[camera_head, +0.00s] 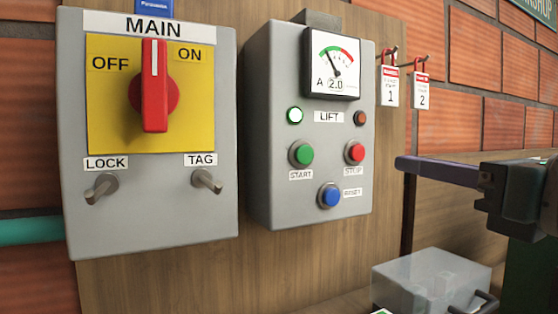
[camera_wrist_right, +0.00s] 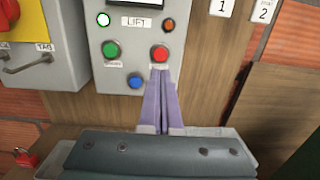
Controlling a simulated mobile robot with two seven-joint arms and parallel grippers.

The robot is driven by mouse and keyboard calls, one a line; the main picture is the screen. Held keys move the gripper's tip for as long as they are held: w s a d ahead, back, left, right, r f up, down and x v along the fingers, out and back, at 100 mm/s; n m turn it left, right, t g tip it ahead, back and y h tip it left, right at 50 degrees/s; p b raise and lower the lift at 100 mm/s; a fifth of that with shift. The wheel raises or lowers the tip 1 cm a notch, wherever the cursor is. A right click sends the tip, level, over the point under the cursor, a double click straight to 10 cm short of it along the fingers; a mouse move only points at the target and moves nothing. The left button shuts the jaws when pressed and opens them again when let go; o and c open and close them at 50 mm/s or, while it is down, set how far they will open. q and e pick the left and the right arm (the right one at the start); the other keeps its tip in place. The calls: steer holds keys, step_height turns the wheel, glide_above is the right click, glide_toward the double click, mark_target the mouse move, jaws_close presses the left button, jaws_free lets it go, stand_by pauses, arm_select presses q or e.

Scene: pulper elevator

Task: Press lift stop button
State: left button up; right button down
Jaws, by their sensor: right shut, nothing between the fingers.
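The red stop button (camera_head: 355,152) is on the lower right of the grey lift box (camera_head: 262,190), above its STOP label. It also shows in the right wrist view (camera_wrist_right: 160,54). My right gripper (camera_head: 402,163) comes in from the right, shut and empty, its purple fingers pointing left towards the lift box. In the head view a gap shows between the fingertips and the button. In the right wrist view the fingertips (camera_wrist_right: 160,72) appear just below the button. The white lamp (camera_head: 295,116) is lit. My left gripper is not in view.
The green start button (camera_head: 301,153) and blue reset button (camera_head: 329,195) are on the same panel. The main switch box (camera_head: 150,215) stands to the left, its red handle upright. Two tags (camera_head: 390,85) hang at right. A clear-lidded box (camera_head: 432,279) sits below my right gripper.

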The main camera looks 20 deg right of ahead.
mark_target(359, 154)
steer(key=w, duration=0.2)
steer(key=w+p, duration=0.1)
steer(key=w, duration=0.2)
steer(key=shift+w+a+r, duration=0.1)
steer(key=shift+w+r, duration=0.2)
steer(key=shift+w, duration=0.05)
steer(key=shift+w+f, duration=0.1)
steer(key=shift+w, duration=0.65)
